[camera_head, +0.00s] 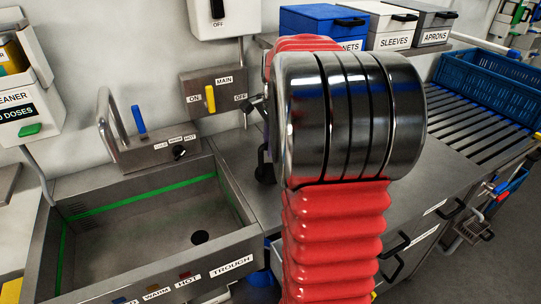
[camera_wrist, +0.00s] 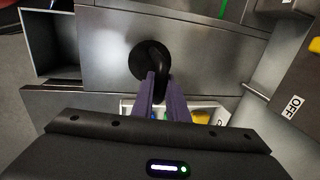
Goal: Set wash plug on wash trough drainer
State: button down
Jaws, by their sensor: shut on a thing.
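The wash plug (camera_wrist: 140,62), a black disc with a curved black handle, is in the wrist view over a bare metal surface. My gripper (camera_wrist: 157,80) has its purple fingers shut on the plug's handle. In the camera_head view my arm hides most of the gripper; a small black shape shows at the arm's left edge, over the counter right of the trough. Whether the plug touches the counter is unclear. The wash trough (camera_head: 140,192) stands at the lower left, and its drainer (camera_head: 200,237) is a dark round hole in the floor, with nothing on it.
A tap (camera_head: 112,125) and a control box (camera_head: 162,152) stand at the trough's back edge. The MAIN switch box (camera_head: 225,80) is on the wall. The metal counter (camera_head: 240,155) adjoins the trough's right wall. Labelled bins and a blue crate (camera_head: 490,85) are at the back right.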

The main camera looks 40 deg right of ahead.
aim_at(270, 171)
jog(key=shift+f, duration=1.85)
jog(key=c, duration=1.7)
grip_release()
jog(key=shift+f, duration=0.1)
jog(key=shift+c, duration=0.2)
notch_tip(270, 171, up, 12)
jog(key=s, duration=0.2)
jog(key=shift+s+a, duration=0.15)
jog(key=shift+a, duration=0.2)
